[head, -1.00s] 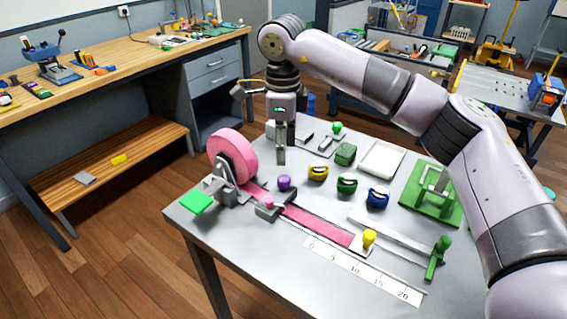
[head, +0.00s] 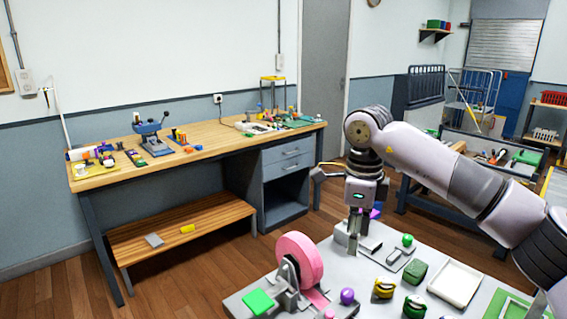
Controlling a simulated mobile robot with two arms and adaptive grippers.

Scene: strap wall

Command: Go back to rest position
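My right arm comes in from the right. Its gripper (head: 353,243) points down over the back of the grey table (head: 345,310), to the right of and a little behind the pink strap roll (head: 302,260). I see nothing held in it, but its fingers are seen too small and edge-on to tell their opening. My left gripper is not in view. The table's front part is cut off by the bottom edge.
A white tray (head: 455,283) and a green plate (head: 503,306) are at the table's right. A wooden workbench (head: 205,143) with tools stands along the back wall, with a low shelf (head: 182,228) below. The floor at the left is clear.

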